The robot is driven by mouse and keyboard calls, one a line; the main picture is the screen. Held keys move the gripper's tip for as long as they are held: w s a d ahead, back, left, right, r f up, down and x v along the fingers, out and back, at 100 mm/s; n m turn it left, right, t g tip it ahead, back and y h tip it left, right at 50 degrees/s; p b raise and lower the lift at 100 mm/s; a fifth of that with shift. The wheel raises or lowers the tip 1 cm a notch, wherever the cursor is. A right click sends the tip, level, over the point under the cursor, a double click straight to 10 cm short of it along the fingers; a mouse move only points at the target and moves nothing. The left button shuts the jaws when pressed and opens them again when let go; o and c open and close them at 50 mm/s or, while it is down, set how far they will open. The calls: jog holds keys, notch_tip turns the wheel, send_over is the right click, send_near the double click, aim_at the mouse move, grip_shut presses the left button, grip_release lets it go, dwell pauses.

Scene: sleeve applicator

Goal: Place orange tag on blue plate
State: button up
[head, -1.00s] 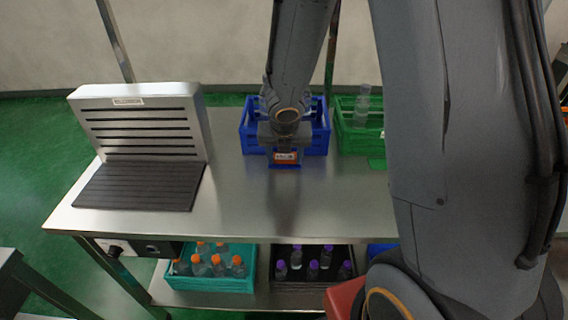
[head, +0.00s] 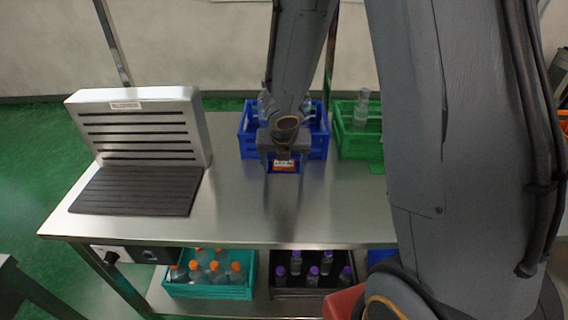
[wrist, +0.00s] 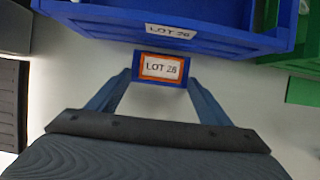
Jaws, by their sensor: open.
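The orange tag (wrist: 147,66), with a white "LOT 28" label, lies on the blue plate (wrist: 137,74) in front of the blue crate in the wrist view. The plate's blue rim shows around it. In the head view the tag (head: 284,168) shows just under my gripper (head: 284,165). In the wrist view my gripper (wrist: 160,80) is open, with its two fingers apart at either side of the plate's near part. I cannot tell whether the fingertips touch anything.
A blue crate (head: 249,142) holding clear bottles stands just behind the plate. A green crate (head: 350,151) with a bottle stands right of it. A slotted metal unit with a dark ribbed mat (head: 135,190) stands at left. The front middle of the table (head: 250,215) is clear.

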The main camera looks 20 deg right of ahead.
jog(key=p+v, duration=0.8)
jog(key=v, duration=0.4)
jog(key=s+r+m, duration=0.1)
jog(key=s+m, duration=0.3)
jog(key=m, duration=0.6)
jog(key=s+d+r+m+g+y, duration=0.1)
jog(key=s+m, duration=0.3)
jog(key=m, duration=0.7)
jog(key=s+r+m+g, duration=0.1)
jog(key=s+r+m, duration=0.2)
jog(key=m, duration=0.8)
jog(key=shift+s+d+r, duration=0.25)
jog(key=shift+s, duration=0.7)
notch_tip(320, 180, down, 7)
jog(key=b, duration=0.6)
jog(key=shift+g, duration=0.4)
jog(key=shift+f, duration=0.1)
